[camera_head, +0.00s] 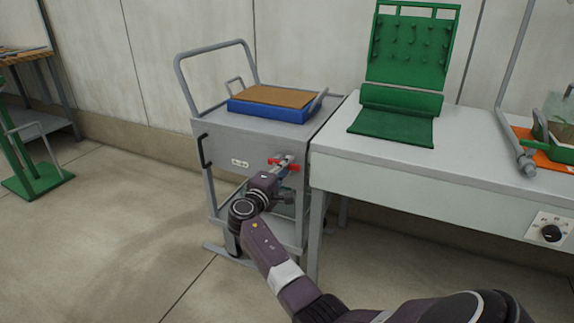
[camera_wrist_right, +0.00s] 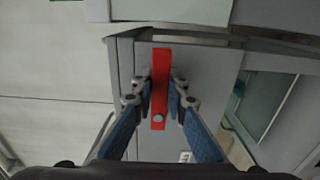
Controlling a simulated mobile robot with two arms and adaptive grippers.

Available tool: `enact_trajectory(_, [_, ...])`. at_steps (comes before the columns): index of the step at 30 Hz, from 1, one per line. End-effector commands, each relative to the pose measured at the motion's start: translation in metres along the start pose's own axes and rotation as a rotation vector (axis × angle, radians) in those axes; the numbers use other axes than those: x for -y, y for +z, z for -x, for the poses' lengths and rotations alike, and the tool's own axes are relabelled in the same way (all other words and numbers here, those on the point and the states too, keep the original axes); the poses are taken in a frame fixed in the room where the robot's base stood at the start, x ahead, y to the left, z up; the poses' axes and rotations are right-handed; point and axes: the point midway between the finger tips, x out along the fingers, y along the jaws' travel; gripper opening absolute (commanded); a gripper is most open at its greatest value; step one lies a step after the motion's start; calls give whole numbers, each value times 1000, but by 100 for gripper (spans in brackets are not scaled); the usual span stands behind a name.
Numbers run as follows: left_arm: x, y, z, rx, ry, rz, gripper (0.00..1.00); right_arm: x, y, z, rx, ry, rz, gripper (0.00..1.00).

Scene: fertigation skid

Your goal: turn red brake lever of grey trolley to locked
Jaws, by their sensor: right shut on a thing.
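The grey trolley (camera_head: 226,144) stands left of the workbench, with a blue tray on top. Its red brake lever (camera_head: 275,161) sits on the front panel near the right edge and lies roughly level in the head view. My right gripper (camera_head: 283,163) reaches up to it from below and partly covers it. In the right wrist view the red lever (camera_wrist_right: 160,65) lies between the two fingers of my right gripper (camera_wrist_right: 160,92), which is shut on it. A round pin shows at one end of the lever. A small white label (camera_head: 240,162) is left of the lever. My left gripper is not in view.
The blue tray (camera_head: 268,113) holds a brown board. The grey workbench (camera_head: 355,168) stands close on the right, with a green mat (camera_head: 392,124) and a black knob (camera_head: 551,233). A green stand (camera_head: 38,178) is at far left. The floor in front is clear.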

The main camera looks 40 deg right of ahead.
Motion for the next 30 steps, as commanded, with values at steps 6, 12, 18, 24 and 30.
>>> enact_trajectory(6, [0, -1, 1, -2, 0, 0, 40, -2, 0, 0, -1, 3, 11, 0])
enact_trajectory(12, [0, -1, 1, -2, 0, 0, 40, -2, 0, 0, -1, 4, 12, 0])
enact_trajectory(18, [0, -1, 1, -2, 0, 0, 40, -1, 0, 0, -1, 3, 12, 28])
enact_trajectory(24, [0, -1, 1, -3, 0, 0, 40, -1, 0, 0, 0, 2, 10, 32])
enact_trajectory(30, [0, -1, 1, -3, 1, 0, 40, 0, -1, 6, -2, 1, 9, 32])
